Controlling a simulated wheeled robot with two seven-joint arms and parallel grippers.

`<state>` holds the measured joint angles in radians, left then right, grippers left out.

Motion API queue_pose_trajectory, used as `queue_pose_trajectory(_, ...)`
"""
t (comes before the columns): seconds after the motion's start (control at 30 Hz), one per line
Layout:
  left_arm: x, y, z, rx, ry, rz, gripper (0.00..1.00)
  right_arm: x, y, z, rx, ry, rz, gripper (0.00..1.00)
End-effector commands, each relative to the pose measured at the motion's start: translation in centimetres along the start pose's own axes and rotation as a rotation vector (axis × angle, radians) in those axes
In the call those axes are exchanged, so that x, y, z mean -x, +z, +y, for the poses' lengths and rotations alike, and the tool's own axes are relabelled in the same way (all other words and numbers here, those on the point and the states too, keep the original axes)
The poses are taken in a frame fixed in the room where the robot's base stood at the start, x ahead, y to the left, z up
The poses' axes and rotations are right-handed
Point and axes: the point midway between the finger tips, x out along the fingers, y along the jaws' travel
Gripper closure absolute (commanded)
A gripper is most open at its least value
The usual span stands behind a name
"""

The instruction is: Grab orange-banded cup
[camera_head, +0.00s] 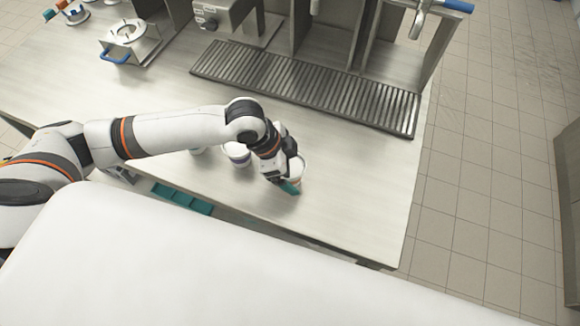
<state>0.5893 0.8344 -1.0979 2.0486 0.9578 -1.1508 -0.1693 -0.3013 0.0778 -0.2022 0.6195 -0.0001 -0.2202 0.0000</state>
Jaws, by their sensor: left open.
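My left gripper (289,186) reaches down over the counter from the left and is open. Its teal fingertip is low at the near side of a white cup (301,171). The gripper partly covers this cup, and its band is too small and hidden to read for certain. I cannot tell whether the fingers touch it. A second white cup with a blue-purple band (237,154) stands to the left, under my forearm. My right gripper is not in view.
The pale counter (350,190) is clear to the right of the cup, up to its right edge. A dark slatted drip grate (310,88) lies behind. Another white cup (197,151) is mostly hidden by my arm. A blue-handled device (125,40) stands at the back left.

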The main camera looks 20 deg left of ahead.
Motion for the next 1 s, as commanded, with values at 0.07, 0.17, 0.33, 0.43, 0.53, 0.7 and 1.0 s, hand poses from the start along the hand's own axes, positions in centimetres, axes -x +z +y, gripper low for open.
queue_pose_trajectory(0.07,-0.9,0.0,0.1,0.001,0.0,0.0,0.07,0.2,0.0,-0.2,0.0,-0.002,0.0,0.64)
queue_pose_trajectory(0.17,-1.6,0.0,0.0,0.0,0.0,-0.001,0.07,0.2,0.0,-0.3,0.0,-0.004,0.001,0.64)
queue_pose_trajectory(0.33,-1.7,0.0,0.1,0.0,0.002,-0.001,0.07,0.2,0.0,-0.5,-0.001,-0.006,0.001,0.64)
queue_pose_trajectory(0.43,-1.7,0.0,0.1,0.0,0.002,-0.001,0.14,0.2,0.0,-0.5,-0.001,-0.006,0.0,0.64)
queue_pose_trajectory(0.53,-1.7,0.0,0.1,0.0,0.002,0.0,0.3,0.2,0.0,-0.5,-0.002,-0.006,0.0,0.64)
queue_pose_trajectory(0.7,-1.7,0.0,0.1,0.0,0.002,0.0,0.58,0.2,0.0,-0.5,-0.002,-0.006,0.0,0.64)
queue_pose_trajectory(1.0,-1.3,0.2,0.1,-0.001,0.003,-0.002,0.6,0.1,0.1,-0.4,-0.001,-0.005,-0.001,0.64)
